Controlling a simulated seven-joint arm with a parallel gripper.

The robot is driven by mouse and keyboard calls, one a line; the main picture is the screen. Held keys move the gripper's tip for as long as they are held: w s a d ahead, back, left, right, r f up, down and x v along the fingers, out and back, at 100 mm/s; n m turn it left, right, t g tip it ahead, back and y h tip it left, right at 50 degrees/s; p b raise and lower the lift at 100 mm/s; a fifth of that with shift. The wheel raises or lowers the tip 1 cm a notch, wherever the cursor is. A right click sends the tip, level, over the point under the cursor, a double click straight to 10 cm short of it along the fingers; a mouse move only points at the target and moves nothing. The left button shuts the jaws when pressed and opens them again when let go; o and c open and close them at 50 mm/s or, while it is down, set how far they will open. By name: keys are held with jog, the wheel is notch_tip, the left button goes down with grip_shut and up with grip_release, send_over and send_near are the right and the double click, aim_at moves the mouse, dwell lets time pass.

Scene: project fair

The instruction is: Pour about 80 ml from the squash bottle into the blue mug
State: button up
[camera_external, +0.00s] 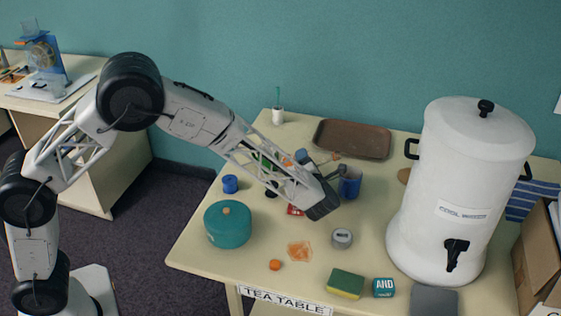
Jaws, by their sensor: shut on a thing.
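The blue mug (350,186) stands upright on the tea table, just right of my gripper. My gripper (328,168) is low over the middle of the table, close to the mug. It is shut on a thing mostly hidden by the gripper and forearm. I cannot make out the squash bottle clearly. A small orange patch (286,161) and a green patch show behind the forearm, and I cannot tell what they belong to. The mug's inside and any liquid in it cannot be seen.
A large white urn (462,190) stands at the right. A brown tray (352,140) lies at the back. A teal round pot (228,224) is front left. An orange splash-like patch (300,251), a small orange piece (275,265), a tin (342,238) and a sponge (345,284) lie in front.

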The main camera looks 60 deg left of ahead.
aim_at(321, 165)
jog(key=shift+w+d+f+n, duration=0.1)
jog(key=shift+d+f+n, duration=0.05)
jog(key=shift+f+n, duration=0.2)
jog(key=shift+w+d+f+n+h, duration=0.3)
jog(key=shift+n+h, duration=0.1)
jog(key=shift+n, duration=0.15)
jog(key=shift+w+d+r+n+g+h, duration=0.15)
jog(key=shift+w+d+r+n+h, duration=0.05)
jog(key=shift+r+n, duration=0.25)
jog(key=shift+w+d+r+n+g+h, duration=0.2)
jog(key=shift+r+n, duration=0.15)
jog(key=shift+r, duration=0.2)
jog(key=shift+w+d+r+n+h, duration=0.15)
jog(key=shift+w+d+n+h, duration=0.15)
jog(key=shift+n, duration=0.3)
jog(key=shift+w+f+n+h, duration=0.1)
jog(key=shift+f+n+h, duration=0.45)
jog(key=shift+n, duration=0.15)
jog(key=n, duration=0.1)
jog(key=h, duration=0.1)
jog(key=n+t+h, duration=0.1)
jog(key=shift+w+d+n, duration=0.25)
jog(key=shift+d+n, duration=0.05)
jog(key=shift+w+d+f+n+t+h, duration=0.15)
jog(key=shift+n+t+h, duration=0.15)
jog(key=shift+n, duration=0.3)
